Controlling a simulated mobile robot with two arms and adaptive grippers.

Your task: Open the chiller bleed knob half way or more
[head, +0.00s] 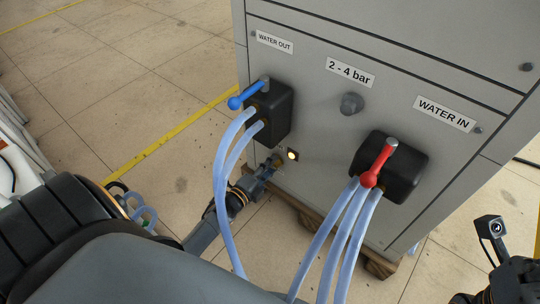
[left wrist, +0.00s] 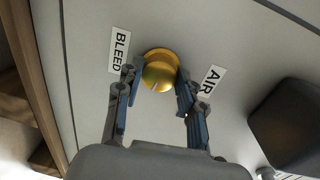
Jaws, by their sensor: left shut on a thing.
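The bleed knob (left wrist: 160,70) is a round golden knob on the grey cabinet panel, between the labels BLEED (left wrist: 120,49) and AIR (left wrist: 212,80). In the left wrist view my left gripper (left wrist: 157,76) has one finger on each side of the knob and is shut on it. A thin pointer line shows on the knob's face. My right gripper's fingers are out of view.
Blue hoses hang from the WATER OUT block with the blue lever (head: 247,95), close to my left arm. More hoses hang from the WATER IN block with the red lever (head: 379,163). The cabinet stands on a wooden pallet (head: 312,226).

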